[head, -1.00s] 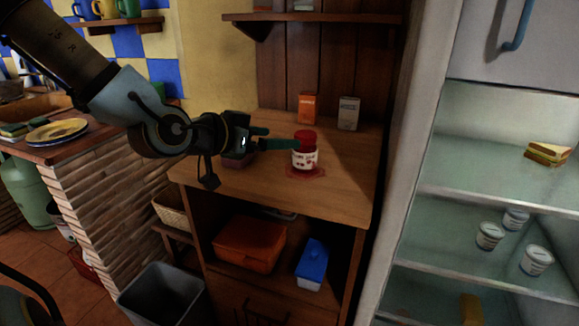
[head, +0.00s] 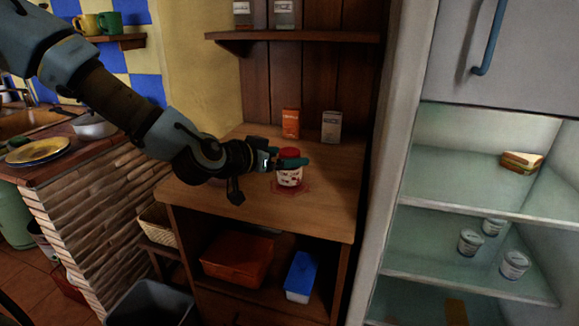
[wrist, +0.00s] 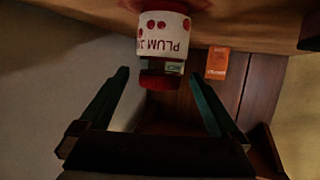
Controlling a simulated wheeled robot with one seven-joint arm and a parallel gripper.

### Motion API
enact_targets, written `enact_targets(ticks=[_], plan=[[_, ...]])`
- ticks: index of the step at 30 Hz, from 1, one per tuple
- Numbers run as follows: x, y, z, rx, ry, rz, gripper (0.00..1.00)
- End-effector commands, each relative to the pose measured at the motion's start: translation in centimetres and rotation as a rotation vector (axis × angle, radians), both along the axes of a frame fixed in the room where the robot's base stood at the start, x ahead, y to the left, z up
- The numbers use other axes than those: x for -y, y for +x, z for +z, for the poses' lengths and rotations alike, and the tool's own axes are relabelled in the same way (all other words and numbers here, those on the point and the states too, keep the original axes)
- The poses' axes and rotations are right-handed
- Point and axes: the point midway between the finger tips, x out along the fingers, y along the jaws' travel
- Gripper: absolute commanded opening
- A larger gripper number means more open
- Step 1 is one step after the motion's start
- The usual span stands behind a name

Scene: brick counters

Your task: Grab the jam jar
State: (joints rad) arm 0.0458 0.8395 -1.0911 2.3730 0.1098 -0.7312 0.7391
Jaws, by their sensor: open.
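The jam jar (head: 290,174) has a red lid and a white label with red fruit. It stands upright on the wooden counter, on a red patch. In the wrist view the jar (wrist: 163,35) appears upside down, with "PLUM" on its label. My gripper (head: 294,160) is at the jar's lid height in the head view. In the wrist view my gripper (wrist: 160,78) is open, with one finger to each side of the lid end. No finger visibly touches the jar. One finger passes in front of the jar in the head view.
An orange box (head: 291,123) and a grey-white box (head: 331,127) stand behind the jar on the counter (head: 240,200). A shelf (head: 290,37) hangs above. An open fridge (head: 470,190) stands to the right. The counter's front is bare.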

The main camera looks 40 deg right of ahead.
Motion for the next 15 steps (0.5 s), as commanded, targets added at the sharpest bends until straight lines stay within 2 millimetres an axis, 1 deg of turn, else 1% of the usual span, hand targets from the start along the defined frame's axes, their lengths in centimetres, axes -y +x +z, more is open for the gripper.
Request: enact_targets(ticks=[1, 4, 7, 12, 13, 15], plan=[[0.8, 0.1, -0.1, -0.004, -0.002, -0.001, 0.97], [1.6, 0.3, -0.5, -0.003, -0.001, 0.0, 0.97], [1.9, 0.3, -0.7, -0.001, 0.001, 0.0, 0.97], [1.8, 0.3, -0.7, 0.0, 0.001, 0.0, 0.97], [1.8, 0.3, -0.7, 0.0, 0.001, 0.0, 0.96], [1.8, 0.3, -0.7, 0.0, 0.001, 0.0, 0.89]])
